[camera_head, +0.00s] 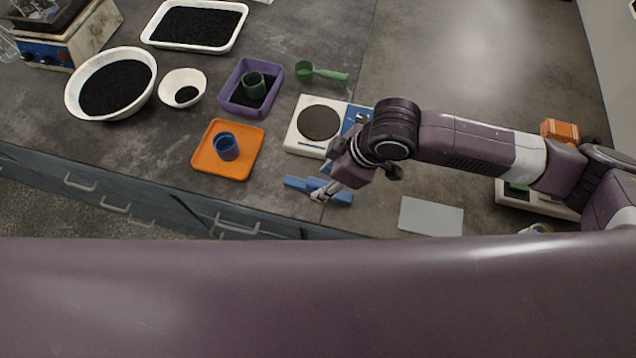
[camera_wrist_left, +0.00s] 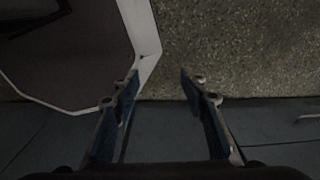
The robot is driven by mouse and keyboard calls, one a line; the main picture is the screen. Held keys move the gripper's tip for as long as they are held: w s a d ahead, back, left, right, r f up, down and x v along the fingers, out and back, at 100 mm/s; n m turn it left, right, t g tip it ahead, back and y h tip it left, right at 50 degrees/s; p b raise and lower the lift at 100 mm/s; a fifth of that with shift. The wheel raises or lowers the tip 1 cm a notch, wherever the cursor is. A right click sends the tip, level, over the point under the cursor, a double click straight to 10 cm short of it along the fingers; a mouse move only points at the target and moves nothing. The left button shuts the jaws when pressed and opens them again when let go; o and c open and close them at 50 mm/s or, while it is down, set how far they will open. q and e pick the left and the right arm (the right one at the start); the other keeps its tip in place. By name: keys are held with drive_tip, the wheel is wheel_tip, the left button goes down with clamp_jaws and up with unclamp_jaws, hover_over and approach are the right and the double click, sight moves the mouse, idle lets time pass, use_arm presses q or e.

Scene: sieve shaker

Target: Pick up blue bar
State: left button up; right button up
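The blue bar (camera_head: 297,184) lies near the front edge of the counter, in front of the white scale, in the head view. My right gripper (camera_head: 322,193) is over the bar's middle and right part and hides some of it. Its fingers are close to the bar; whether they touch it or are closed on it cannot be told. My left gripper (camera_wrist_left: 160,85) shows in the left wrist view with its two fingers wide apart and nothing between them. It is not visible in the head view.
A white scale (camera_head: 298,137) stands just behind the bar. An orange tray (camera_head: 205,165) with a blue cup (camera_head: 226,147) is to the left. A purple tray (camera_head: 270,69), a green scoop (camera_head: 325,74) and bowls are farther back. A grey plate (camera_head: 431,216) lies right of the bar.

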sight(319, 183)
drive_tip(key=shift+w+a+f+p, duration=0.2)
drive_tip(key=shift+w+f, duration=0.05)
drive_tip(key=shift+f, duration=0.35)
drive_tip(key=shift+w+a+f+p, duration=0.2)
drive_tip(key=shift+w+f, duration=0.05)
drive_tip(key=shift+f, duration=0.35)
drive_tip(key=shift+x, duration=1.15)
drive_tip(key=c, duration=0.7)
drive_tip(key=shift+c, duration=1.2)
use_arm(q)
drive_tip(key=shift+w+d+r, duration=0.1)
drive_tip(key=shift+w+r, duration=0.45)
drive_tip(key=shift+w, duration=0.1)
use_arm(e)
clamp_jaws()
